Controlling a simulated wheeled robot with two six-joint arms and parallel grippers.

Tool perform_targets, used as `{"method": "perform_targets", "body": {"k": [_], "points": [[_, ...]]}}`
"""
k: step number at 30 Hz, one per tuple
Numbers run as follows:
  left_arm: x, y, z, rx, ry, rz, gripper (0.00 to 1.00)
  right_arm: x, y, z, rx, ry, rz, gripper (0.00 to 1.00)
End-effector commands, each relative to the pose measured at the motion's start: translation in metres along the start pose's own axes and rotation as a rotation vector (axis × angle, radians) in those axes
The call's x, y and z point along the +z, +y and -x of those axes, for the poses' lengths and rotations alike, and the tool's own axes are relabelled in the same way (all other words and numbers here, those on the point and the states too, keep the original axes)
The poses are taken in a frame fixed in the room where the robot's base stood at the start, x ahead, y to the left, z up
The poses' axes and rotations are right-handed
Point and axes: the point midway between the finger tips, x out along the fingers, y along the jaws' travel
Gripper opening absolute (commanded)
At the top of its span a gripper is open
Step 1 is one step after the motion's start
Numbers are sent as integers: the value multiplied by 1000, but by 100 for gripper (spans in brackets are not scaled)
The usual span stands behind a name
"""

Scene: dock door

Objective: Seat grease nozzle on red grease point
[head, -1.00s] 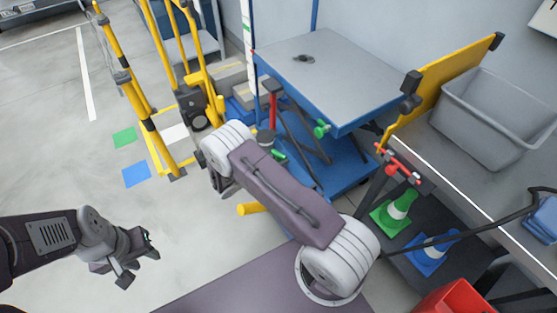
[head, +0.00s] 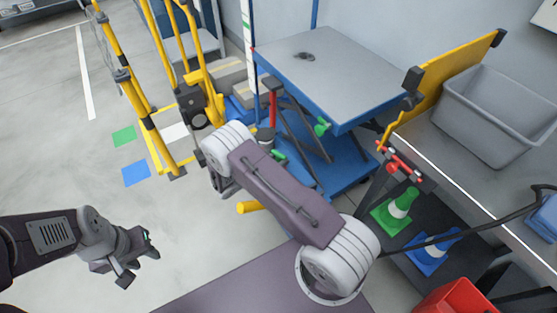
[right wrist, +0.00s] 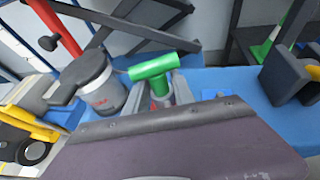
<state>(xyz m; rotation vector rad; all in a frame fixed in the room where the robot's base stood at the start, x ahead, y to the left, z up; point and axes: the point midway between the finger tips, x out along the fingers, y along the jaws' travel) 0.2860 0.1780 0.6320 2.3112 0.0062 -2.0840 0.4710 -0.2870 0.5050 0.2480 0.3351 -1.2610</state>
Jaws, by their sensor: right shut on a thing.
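My right arm spans the middle of the head view, and its link hides the right gripper's fingertips. Red fittings (head: 400,166) sit on a dark stand right of the lift table; I cannot tell which red part is the grease point. My left gripper (head: 142,262) is open and empty above the floor at left.
A yellow rail frame (head: 140,100) is at left.

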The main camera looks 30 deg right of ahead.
Motion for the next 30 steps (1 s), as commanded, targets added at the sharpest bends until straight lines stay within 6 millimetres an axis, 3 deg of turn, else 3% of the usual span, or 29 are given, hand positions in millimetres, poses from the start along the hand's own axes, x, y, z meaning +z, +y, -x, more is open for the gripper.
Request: {"method": "perform_targets", "body": {"k": [1,2,11,30], "points": [[0,0,-1,0,0,0,36,-1,0,0,0,-1,0,33],[0,0,0,0,0,0,36,0,0,0,0,-1,0,39],[0,0,0,0,0,0,36,0,0,0,0,0,0,39],[-2,0,20,0,0,0,36,1,0,62,2,0,1,39]]}}
